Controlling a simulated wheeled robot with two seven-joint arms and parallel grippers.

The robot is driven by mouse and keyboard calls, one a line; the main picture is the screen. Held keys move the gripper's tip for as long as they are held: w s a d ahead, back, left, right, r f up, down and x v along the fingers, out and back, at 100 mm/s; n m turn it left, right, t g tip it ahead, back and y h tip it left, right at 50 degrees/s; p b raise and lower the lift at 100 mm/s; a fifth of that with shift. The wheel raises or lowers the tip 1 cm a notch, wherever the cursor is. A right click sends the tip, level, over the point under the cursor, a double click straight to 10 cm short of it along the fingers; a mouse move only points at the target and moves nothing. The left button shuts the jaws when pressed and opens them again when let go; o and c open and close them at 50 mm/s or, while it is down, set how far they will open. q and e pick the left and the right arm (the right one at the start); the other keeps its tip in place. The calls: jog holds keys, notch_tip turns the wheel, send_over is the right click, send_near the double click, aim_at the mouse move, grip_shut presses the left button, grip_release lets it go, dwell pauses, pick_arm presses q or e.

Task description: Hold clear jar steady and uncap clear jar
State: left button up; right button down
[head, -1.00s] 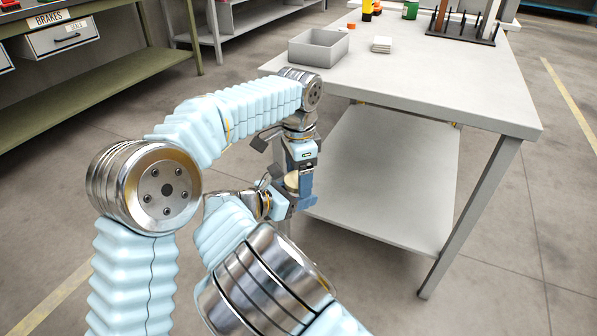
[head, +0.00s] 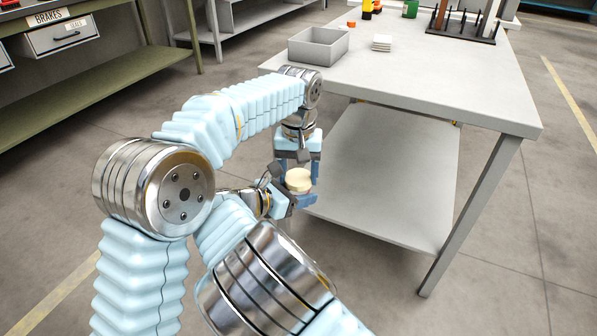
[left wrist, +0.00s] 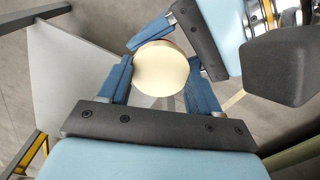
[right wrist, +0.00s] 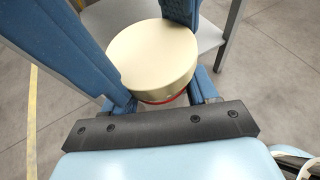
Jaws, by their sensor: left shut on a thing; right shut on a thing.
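The clear jar is mostly hidden under its round cream lid (head: 299,181), off the front-left edge of the table. The lid also shows in the left wrist view (left wrist: 161,68) and the right wrist view (right wrist: 153,54), where a thin red band runs just below its rim. My left gripper (head: 297,172) reaches down from above and is shut on the lid, its blue fingers on opposite sides. My right gripper (head: 298,200) comes in from the side, lower down, and is shut on the jar body below the lid. The lid sits level on the jar, and I cannot see a clear gap.
The grey table (head: 430,95) stands right of my grippers, with a lower shelf (head: 385,180). On it are a grey bin (head: 318,47), a white stack (head: 381,43) and a rack (head: 460,30) at the back. A green bench (head: 95,90) stands left. Floor is open around the jar.

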pick_arm(q)
jog(key=o, duration=1.2)
